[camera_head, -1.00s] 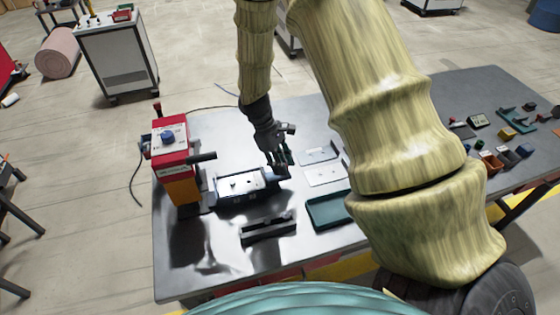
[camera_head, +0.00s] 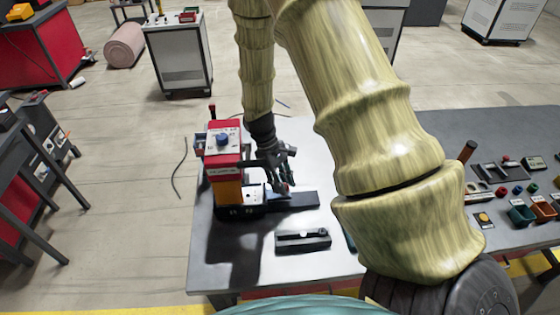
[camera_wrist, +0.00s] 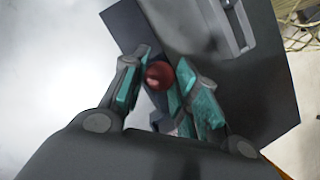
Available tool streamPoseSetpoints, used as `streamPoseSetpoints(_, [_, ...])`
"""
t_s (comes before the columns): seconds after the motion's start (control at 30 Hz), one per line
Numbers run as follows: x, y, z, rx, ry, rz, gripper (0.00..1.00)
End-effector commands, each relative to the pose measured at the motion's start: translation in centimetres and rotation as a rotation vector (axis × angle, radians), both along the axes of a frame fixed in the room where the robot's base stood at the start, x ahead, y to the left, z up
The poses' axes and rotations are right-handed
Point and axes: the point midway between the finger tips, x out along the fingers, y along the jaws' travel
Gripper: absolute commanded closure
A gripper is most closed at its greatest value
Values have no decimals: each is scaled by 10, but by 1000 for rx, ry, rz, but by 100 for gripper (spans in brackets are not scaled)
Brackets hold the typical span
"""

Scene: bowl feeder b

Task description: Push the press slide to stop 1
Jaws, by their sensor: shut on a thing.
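The red and orange press (camera_head: 226,165) stands at the left of the table. Its slide (camera_head: 254,194), with a pale top, sits on a dark rail (camera_head: 302,200), partly under the press head. The rail to the right of the slide is bare. In the wrist view, a red ball knob (camera_wrist: 159,75) lies between the teal fingers of my gripper (camera_wrist: 161,83), which is shut on it. In the head view my gripper (camera_head: 281,185) is at the slide's right end. The press hides the slide's left end, so its contact with a stop cannot be seen.
A dark block-like fixture (camera_head: 302,240) lies on the table (camera_head: 345,268) in front of the rail. Several small parts and coloured bins (camera_head: 522,213) are at the right. My arm hides the table's middle.

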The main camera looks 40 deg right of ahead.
Motion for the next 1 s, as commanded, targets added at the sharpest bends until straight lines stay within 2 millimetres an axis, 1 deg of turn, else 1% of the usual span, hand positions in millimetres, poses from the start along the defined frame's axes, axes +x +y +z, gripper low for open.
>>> streamPoseSetpoints(0.2, [1, 0, -2, 0, -2, 1, 100])
streamPoseSetpoints(0.23, [1, 0, -2, 0, -2, 1, 69])
streamPoseSetpoints(0.33, [1, 1, -1, 0, -2, 2, 50])
streamPoseSetpoints(0.73, [1, 1, 3, 0, -1, 3, 49])
streamPoseSetpoints(0.87, [1, 1, 13, 0, -1, 2, 49])
streamPoseSetpoints(1.0, [2, 1, 32, 0, -3, 3, 49])
